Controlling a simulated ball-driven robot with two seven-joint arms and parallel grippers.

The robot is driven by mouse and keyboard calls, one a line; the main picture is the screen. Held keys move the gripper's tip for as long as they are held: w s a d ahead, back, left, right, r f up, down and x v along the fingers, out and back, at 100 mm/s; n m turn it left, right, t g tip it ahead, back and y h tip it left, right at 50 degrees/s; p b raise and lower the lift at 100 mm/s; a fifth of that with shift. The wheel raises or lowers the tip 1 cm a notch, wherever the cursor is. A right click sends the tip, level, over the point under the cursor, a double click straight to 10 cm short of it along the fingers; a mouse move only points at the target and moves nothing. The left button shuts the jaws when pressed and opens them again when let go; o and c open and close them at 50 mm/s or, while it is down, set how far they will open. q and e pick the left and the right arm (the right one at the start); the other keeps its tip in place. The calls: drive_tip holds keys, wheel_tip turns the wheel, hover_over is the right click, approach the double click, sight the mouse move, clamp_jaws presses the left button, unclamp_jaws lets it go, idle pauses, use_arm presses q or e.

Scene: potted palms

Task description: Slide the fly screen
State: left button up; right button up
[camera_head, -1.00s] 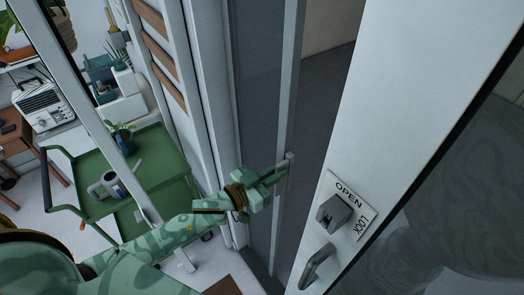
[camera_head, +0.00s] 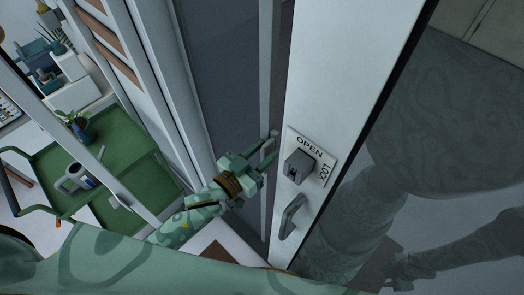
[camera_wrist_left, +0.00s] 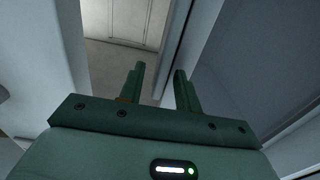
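The fly screen is a tall grey mesh panel (camera_head: 222,75) with a light grey edge frame (camera_head: 267,50). Its frame edge stands close to the white door frame, leaving a narrow dark gap. A small grey pull (camera_head: 272,137) sits on the screen's edge. My left gripper (camera_head: 266,157) is at this pull, its fingers pointing right. In the left wrist view the left gripper's fingers (camera_wrist_left: 160,88) stand apart, with pale frame and a strip of ceiling beyond them. I cannot tell whether they touch the pull. My right gripper is not directly in view.
The white door frame (camera_head: 345,60) carries an OPEN/LOCK plate (camera_head: 323,157) with a grey knob (camera_head: 298,166) and a handle (camera_head: 291,216) close right of my left gripper. Dark glass at right reflects my body. A green trolley (camera_head: 122,125) with a watering can (camera_head: 76,179) stands left.

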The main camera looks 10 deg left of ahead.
idle(0.4)
use_arm(q)
drive_tip(key=shift+s+a+f, duration=0.1)
drive_tip(key=shift+s+a, duration=0.15)
drive_tip(key=shift+s, duration=0.05)
drive_tip(key=b+v, duration=0.1)
drive_tip(key=v, duration=1.4)
drive_tip(key=shift+s+a+b, duration=0.15)
drive_tip(key=shift+s+b, duration=0.1)
drive_tip(key=shift+b, duration=0.05)
